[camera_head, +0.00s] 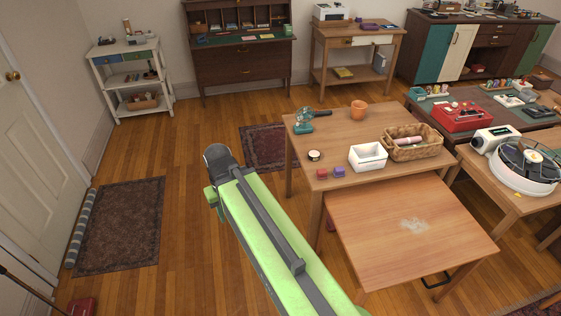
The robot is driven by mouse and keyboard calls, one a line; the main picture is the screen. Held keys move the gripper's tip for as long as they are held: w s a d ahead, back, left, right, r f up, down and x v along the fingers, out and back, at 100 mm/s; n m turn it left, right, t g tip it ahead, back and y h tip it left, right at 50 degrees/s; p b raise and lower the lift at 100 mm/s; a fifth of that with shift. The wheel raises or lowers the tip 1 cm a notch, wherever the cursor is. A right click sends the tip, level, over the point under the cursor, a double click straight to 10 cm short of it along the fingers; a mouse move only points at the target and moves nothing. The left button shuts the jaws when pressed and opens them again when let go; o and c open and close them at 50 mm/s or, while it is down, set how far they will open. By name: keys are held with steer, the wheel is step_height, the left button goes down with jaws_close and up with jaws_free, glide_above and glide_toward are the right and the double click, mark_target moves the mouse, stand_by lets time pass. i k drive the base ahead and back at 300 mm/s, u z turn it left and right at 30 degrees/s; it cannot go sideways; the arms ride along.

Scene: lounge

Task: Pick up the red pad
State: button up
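A small red item (321,173), the likeliest red pad, lies near the front left edge of the wooden table (340,148). It sits just left of a similar small purple item (339,172); both are too small to make out in detail. My green arm reaches up from the bottom of the view. Its dark end, where my gripper (217,155) is, hangs over the floor left of the table, well apart from the red item. The fingers cannot be made out, so I cannot tell whether they are open or hold anything.
The table also bears a tape roll (314,155), a white bin (367,157), a wicker basket (411,143), a terracotta pot (358,110) and a teal tool (304,120). A lower table (365,235) adjoins its front. The floor (200,200) on the left is mostly clear.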

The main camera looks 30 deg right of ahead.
mark_target(321, 174)
steer(key=u, duration=0.15)
steer(key=i, duration=1.05)
steer(key=z, duration=0.1)
